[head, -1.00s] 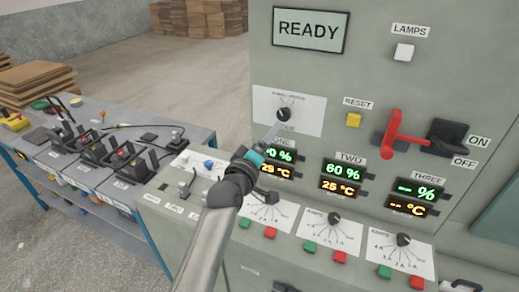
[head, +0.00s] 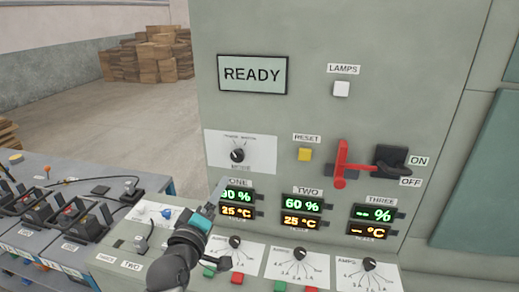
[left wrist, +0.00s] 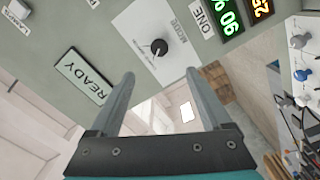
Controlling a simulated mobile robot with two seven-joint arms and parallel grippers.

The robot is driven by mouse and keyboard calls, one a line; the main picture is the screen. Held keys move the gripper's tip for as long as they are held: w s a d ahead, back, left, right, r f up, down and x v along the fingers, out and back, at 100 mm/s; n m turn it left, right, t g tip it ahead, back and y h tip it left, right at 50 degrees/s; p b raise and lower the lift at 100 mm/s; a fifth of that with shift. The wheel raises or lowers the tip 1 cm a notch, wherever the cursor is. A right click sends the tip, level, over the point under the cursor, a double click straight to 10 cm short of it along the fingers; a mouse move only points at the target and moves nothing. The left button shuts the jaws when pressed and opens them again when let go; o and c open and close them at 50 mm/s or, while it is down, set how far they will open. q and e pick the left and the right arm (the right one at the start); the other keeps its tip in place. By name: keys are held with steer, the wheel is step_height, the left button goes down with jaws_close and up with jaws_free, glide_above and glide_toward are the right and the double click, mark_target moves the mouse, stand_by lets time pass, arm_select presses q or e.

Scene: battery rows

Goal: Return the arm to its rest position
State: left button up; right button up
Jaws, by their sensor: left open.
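My left gripper (head: 216,190) is in front of the lower left of the grey-green control cabinet (head: 430,60), beside the ONE display (head: 237,204). In the left wrist view its two fingers (left wrist: 165,90) are apart with nothing between them. The black mode knob (head: 237,156) on its white plate stands above the gripper, apart from it. The knob also shows in the left wrist view (left wrist: 159,47), beyond the fingers. My left arm comes up from the bottom and hides part of the lower panel. My right gripper is not in view.
The cabinet carries a READY screen (head: 252,74), a yellow reset button (head: 305,154), a red lever (head: 341,165) and amp knobs (head: 300,254) on a lower ledge. A workbench (head: 60,180) with battery clamps stands at left. Stacked boxes (head: 150,58) are far behind, with open floor before them.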

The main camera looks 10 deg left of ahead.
arm_select(q)
steer(key=s+d+f+m+g+h, duration=0.1)
steer(key=s+d+f+m+g, duration=0.1)
steer(key=s+f+m+g, duration=0.45)
steer(key=s+d+f+m+g, duration=0.35)
steer(key=s+f, duration=0.45)
steer(key=s, duration=0.4)
steer(key=s+a+f+m+g+y, duration=0.1)
steer(key=s+f+m+g, duration=0.1)
steer(key=s, duration=0.4)
steer(key=s+a+f+m+g, duration=0.1)
steer(key=s+m+g, duration=0.15)
steer(key=s, duration=0.35)
step_height(320, 180, down, 28)
steer(key=s+g+b, duration=0.1)
steer(key=b, duration=0.7)
steer(key=s+a+f+b, duration=0.1)
steer(key=s+f+b, duration=0.2)
steer(key=s+f, duration=0.5)
steer(key=s+a+f+g+b, duration=0.1)
steer(key=s+f+b, duration=0.3)
steer(key=s+f, duration=0.4)
step_height(320, 180, down, 6)
steer(key=shift+a+f+y, duration=0.25)
steer(key=shift+a+y, duration=0.05)
